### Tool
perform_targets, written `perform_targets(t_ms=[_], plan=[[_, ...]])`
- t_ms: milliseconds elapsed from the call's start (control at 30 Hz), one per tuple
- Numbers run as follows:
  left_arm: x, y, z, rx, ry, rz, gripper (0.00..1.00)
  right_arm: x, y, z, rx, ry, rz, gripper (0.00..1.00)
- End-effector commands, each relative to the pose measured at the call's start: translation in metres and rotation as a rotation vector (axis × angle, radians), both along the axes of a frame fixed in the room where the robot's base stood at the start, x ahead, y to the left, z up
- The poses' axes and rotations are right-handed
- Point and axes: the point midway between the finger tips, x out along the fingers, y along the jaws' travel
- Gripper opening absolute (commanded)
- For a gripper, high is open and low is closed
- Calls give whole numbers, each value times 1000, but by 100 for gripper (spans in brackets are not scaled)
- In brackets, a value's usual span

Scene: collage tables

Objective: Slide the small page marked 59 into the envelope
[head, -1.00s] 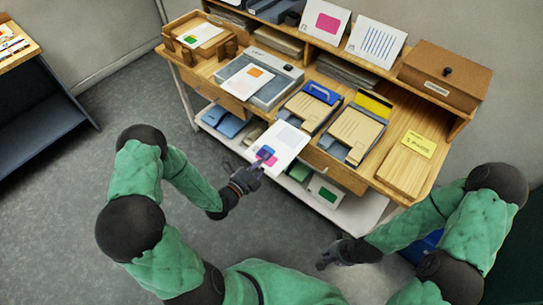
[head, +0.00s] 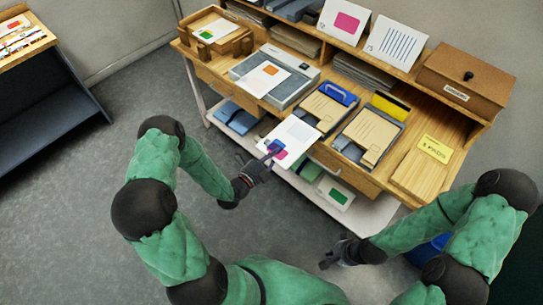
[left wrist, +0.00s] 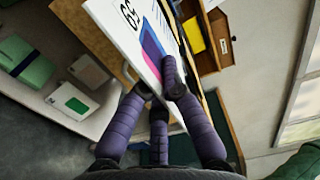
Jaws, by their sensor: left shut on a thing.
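A white page (head: 297,132) with pink and blue shapes is in my left gripper (head: 270,158), beyond the front edge of the desk. In the left wrist view the page (left wrist: 125,25) shows the number 59, turned on its side, and my left fingers (left wrist: 160,90) are shut on its edge near the coloured shapes. Two tan envelopes lie in trays on the desk, a left one (head: 322,111) and a right one (head: 370,136). The page is apart from both. My right gripper (head: 330,258) is low in front of the desk; its finger opening is unclear.
A grey machine (head: 298,88) with a sheet on it stands left of the envelopes. A wooden box (head: 465,77) and a yellow note (head: 435,148) are at the right. A lower shelf (head: 370,213) holds green and white items.

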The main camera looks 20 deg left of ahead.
Motion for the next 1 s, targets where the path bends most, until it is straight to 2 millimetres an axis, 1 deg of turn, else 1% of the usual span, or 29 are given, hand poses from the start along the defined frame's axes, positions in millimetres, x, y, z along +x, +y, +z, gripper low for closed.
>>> perform_targets(t_ms=[167, 1000], plan=[[10, -5, -3, -1, 1, -1, 0, 0, 0, -1, 0, 0, 0, 0], [57, -21, -3, 0, 0, -1, 0, 0, 0, -1, 0, 0, 0, 0]])
